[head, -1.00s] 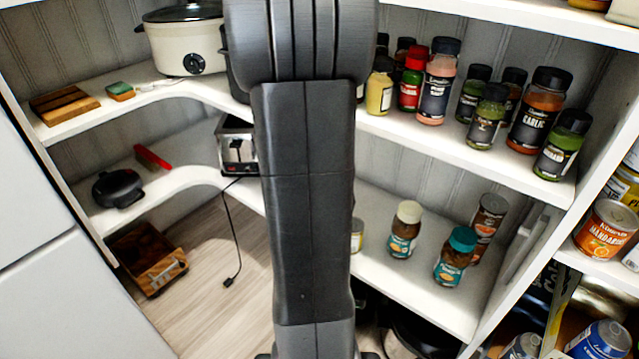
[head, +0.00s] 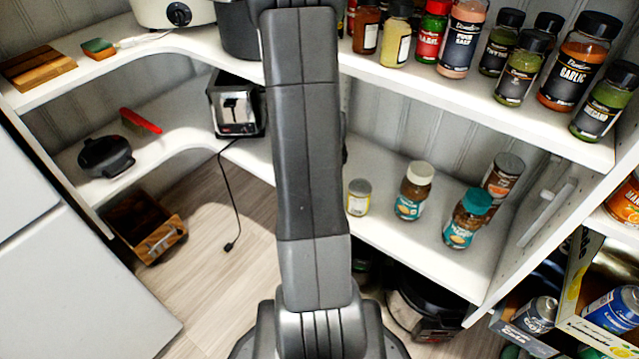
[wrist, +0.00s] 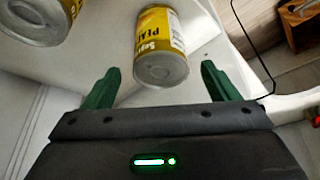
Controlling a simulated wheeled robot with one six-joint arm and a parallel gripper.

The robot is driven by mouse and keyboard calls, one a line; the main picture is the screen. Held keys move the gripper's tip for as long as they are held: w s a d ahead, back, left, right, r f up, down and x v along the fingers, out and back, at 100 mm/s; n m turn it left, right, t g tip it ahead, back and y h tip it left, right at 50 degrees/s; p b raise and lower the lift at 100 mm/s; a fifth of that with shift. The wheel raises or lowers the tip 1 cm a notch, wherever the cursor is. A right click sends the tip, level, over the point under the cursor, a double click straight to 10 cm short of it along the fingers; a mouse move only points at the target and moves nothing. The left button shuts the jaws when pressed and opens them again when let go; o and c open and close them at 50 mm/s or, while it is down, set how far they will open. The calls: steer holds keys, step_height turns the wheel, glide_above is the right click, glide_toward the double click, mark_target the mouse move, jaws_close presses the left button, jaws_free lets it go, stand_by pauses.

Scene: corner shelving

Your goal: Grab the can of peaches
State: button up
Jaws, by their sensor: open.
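In the wrist view a yellow-labelled can (wrist: 161,52) with a bare metal end lies in line with the gap between the fingers of my gripper (wrist: 158,72). The gripper is open, and I cannot tell how far the can is from it. A second yellow can (wrist: 36,18) is cut off at the top left. The label text is only partly readable, so I cannot tell which can holds peaches. In the head view a small yellow-labelled can (head: 359,197) stands on the lower shelf just right of my arm. My gripper is hidden there.
On the lower shelf (head: 395,240) two jars (head: 413,191) (head: 466,219) and a taller container (head: 503,178) stand right of the small can. A toaster (head: 236,104) with a hanging cord is left of my arm. Spice jars (head: 524,75) line the shelf above.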

steer(key=b+x, duration=0.2)
steer(key=x, duration=0.3)
steer(key=shift+s+f, duration=0.1)
steer(key=shift+f, duration=0.05)
steer(key=c, duration=1.3)
